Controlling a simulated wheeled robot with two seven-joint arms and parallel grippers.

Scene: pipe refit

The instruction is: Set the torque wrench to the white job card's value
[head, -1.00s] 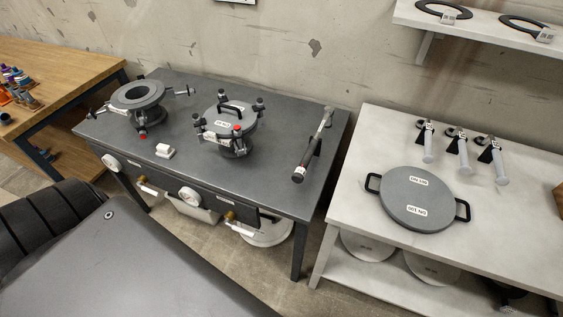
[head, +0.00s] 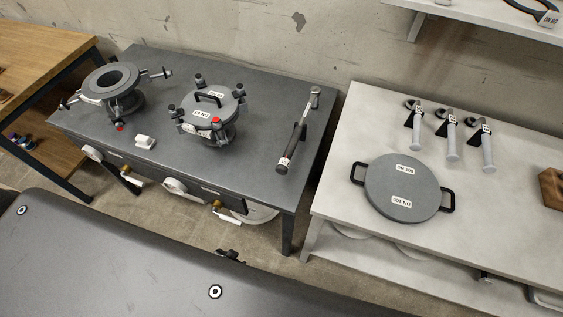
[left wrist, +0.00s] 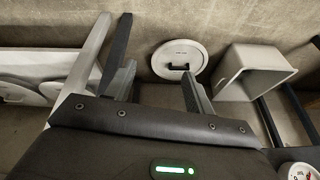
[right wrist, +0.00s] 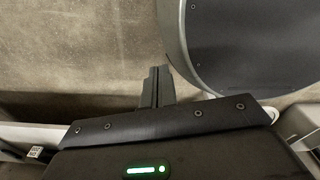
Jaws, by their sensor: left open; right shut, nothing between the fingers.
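I cannot make out a white job card in any view. My left gripper (left wrist: 157,72) is open and empty in the left wrist view, with floor, a round lid and a grey bin beyond it. My right gripper (right wrist: 157,84) is shut and empty in the right wrist view, above bare floor. Neither gripper is near the wrench.
The pale table (head: 335,200) at right holds a grey round cover (head: 402,187) and several handled tools (head: 451,137). A shelf (head: 480,20) hangs above.

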